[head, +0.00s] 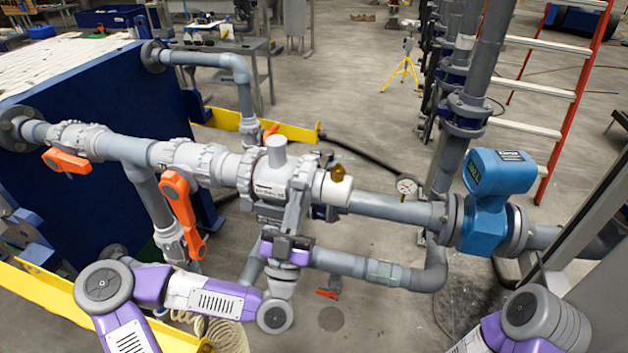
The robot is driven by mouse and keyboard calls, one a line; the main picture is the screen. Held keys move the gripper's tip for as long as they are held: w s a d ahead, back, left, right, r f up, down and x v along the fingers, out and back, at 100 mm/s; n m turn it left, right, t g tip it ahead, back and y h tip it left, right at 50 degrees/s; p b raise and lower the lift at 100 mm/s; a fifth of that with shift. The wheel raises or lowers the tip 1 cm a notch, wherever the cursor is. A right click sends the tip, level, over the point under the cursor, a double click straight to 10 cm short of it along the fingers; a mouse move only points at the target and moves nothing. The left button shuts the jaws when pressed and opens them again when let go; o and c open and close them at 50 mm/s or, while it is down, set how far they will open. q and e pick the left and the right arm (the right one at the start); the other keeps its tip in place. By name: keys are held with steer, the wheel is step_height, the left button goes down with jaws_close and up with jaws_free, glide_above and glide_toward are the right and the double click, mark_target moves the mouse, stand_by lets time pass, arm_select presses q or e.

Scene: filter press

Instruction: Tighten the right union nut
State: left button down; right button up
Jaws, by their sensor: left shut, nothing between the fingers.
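A grey pipe fitting (272,184) with a label and an upright stub sits in the horizontal pipe run in the head view. A ribbed grey collar, which looks like the right union nut (306,178), is at its right end, beside a white section. Another ribbed collar (248,172) is at its left end. My left gripper (297,208) points up from below, in front of the fitting's right part. It is shut and empty. It partly hides the fitting's lower right; I cannot tell whether it touches the nut. My right gripper is outside the view; only that arm shows at lower right.
Orange valve handles (183,212) hang left of the fitting. A lower pipe (345,264) runs just right of my left wrist. A yellow beam (50,303) lies at lower left.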

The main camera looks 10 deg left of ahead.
arm_select(q)
steer(key=shift+w+a+r+p, duration=0.15)
steer(key=shift+r+p, duration=0.35)
steer(key=shift+r, duration=0.45)
steer(key=shift+w+a+r+p, duration=0.15)
steer(key=shift+r+p, duration=0.3)
steer(key=shift+r, duration=0.45)
steer(key=s+f+b, duration=0.4)
steer(key=f+b, duration=0.4)
steer(key=b, duration=0.7)
steer(key=shift+b, duration=0.3)
steer(key=shift+d+r, duration=0.1)
